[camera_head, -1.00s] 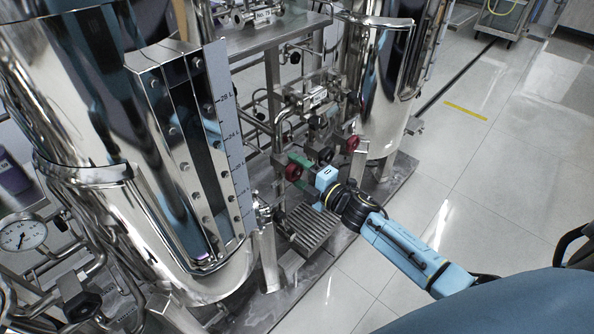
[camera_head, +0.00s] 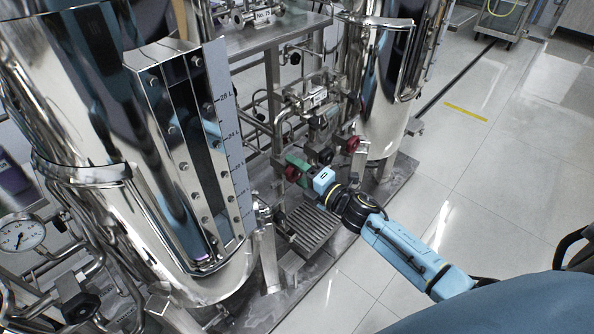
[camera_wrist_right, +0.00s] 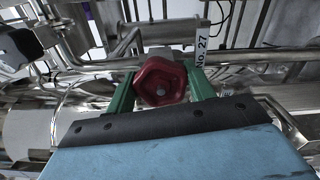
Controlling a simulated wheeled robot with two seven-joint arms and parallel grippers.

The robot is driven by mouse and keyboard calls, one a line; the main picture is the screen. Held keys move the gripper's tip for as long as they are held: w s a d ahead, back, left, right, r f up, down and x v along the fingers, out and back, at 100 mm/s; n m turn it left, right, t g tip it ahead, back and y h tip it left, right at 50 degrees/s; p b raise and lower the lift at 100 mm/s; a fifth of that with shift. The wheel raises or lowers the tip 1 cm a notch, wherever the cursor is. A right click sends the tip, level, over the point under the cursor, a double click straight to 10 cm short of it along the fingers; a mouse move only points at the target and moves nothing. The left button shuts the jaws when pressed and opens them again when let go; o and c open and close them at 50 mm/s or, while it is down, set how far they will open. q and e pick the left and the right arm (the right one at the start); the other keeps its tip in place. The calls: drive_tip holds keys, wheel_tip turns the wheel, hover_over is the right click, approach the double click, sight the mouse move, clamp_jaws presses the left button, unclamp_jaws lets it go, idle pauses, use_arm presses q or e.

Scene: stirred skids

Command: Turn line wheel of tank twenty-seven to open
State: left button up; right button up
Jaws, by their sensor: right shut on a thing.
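A red hand wheel (camera_wrist_right: 160,82) sits in the middle of the right wrist view, next to a tag reading No. 27 (camera_wrist_right: 201,52). My right gripper (camera_wrist_right: 160,88) has its green fingers on both sides of the wheel and is shut on it. In the head view the same red wheel (camera_head: 292,172) shows at the tip of my right gripper (camera_head: 302,166), partly hidden by the fingers. The light blue arm reaches in from the lower right. My left gripper is not in view.
A large steel tank (camera_head: 75,90) with a level scale (camera_head: 228,130) stands on the left, a second tank (camera_head: 372,90) behind. Another red wheel (camera_head: 352,144) is close to the right of the gripper. A pressure gauge (camera_head: 20,234) is at lower left. The tiled floor (camera_head: 500,180) is clear at right.

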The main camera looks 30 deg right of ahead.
sight(298, 173)
drive_tip(key=o, duration=1)
drive_tip(key=shift+c, duration=0.2)
drive_tip(key=shift+s+d, duration=0.15)
drive_tip(key=shift+s, duration=0.3)
drive_tip(key=p+v, duration=0.1)
drive_tip(key=v, duration=0.2)
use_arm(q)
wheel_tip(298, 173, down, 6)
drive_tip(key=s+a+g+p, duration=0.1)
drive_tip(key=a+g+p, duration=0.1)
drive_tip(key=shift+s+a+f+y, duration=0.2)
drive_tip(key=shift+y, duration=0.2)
use_arm(e)
drive_tip(key=v, duration=0.9)
drive_tip(key=shift+s, duration=0.2)
